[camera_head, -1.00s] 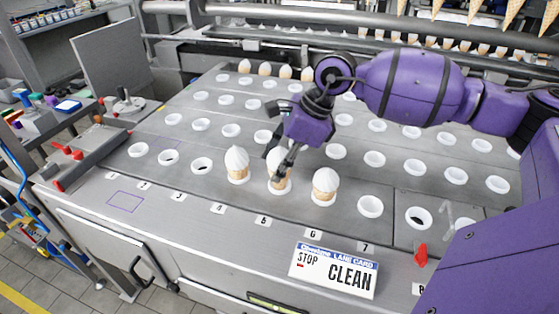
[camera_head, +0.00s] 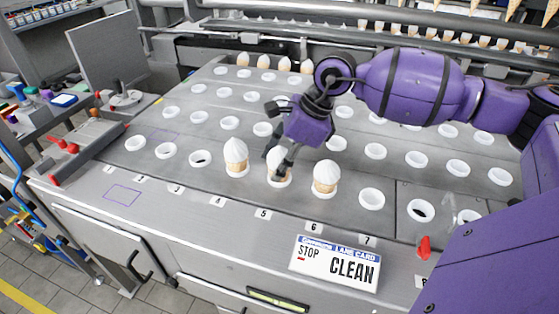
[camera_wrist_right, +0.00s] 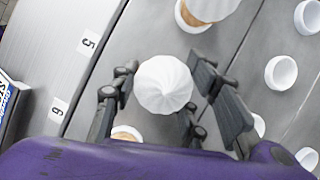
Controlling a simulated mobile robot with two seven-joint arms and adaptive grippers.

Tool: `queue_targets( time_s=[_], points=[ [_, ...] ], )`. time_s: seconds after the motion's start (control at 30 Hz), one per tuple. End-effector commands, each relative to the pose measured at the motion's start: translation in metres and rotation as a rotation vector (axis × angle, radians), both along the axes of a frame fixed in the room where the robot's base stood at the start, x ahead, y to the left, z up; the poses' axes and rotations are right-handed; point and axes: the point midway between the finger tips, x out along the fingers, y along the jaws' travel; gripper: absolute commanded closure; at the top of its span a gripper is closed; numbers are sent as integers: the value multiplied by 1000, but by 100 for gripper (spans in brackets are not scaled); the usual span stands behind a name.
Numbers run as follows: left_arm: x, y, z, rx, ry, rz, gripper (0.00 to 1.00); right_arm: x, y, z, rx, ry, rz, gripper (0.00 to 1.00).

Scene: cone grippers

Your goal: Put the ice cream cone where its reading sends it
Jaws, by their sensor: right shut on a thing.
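Three ice cream cones with white swirled tops stand upright in white ring holders in the front row: a left one (camera_head: 236,154), a middle one (camera_head: 274,162) and a right one (camera_head: 325,174). My right gripper (camera_head: 283,163) is shut on the middle cone, which still sits in its holder. In the right wrist view this cone's white top (camera_wrist_right: 163,84) lies between the two fingers. A lane card (camera_head: 337,263) on the front face reads STOP and CLEAN, with a small red mark under STOP. My left gripper is not in view.
Rows of mostly empty white holders (camera_head: 375,151) cover the grey deck. Several cones (camera_head: 264,61) stand in the back row. Numbered labels (camera_head: 263,213) line the front edge. A red knob (camera_head: 424,246) is at front right.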

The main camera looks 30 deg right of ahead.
Motion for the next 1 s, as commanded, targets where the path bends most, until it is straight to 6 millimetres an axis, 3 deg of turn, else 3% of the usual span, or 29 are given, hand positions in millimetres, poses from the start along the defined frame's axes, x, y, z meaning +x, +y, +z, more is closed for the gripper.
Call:
queue_targets(
  time_s=[0.13, 0.17, 0.3, 0.67, 0.77, 1.0],
  points=[
    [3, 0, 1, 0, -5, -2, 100, 0, 0, 1, 0, -1, 0, 73],
    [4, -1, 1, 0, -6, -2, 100, 0, 0, 1, 0, -1, 0, 56],
    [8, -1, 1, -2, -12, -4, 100, 0, 0, 1, 0, -1, 0, 38],
    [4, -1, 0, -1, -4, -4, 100, 0, -1, 3, 0, -1, 0, 37],
    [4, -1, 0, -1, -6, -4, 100, -2, -5, 11, -1, -2, -1, 37],
    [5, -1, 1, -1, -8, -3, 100, -13, -23, 55, -5, -2, -3, 37]
  ],
)
